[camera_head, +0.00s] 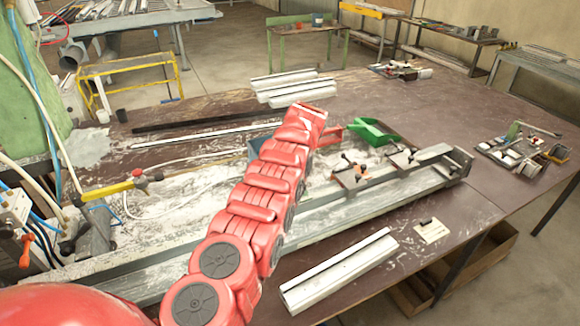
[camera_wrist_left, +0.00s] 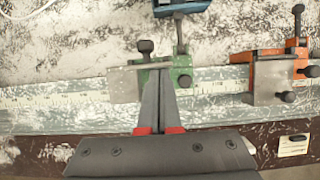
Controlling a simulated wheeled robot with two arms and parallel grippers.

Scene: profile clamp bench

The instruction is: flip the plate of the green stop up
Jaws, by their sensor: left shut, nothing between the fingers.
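The green stop (camera_wrist_left: 181,76) sits on the profile rail in the left wrist view, with a black knob (camera_wrist_left: 146,47) at its far side. Its grey plate (camera_wrist_left: 122,86) shows left of my fingers, with a thin light edge running across beyond the tips; its exact tilt is hard to tell. My left gripper (camera_wrist_left: 158,72) is shut and empty, its fingertips right over the stop and overlapping it in view; I cannot tell whether they touch. In the head view my red left arm hides the green stop and the gripper. My right gripper is not in view.
An orange stop (camera_wrist_left: 272,76) stands right on the same rail. A blue part (camera_wrist_left: 181,7) lies beyond the green stop. In the head view, a green tray-like piece (camera_head: 374,131) lies behind the rail and a white profile (camera_head: 340,270) lies in front.

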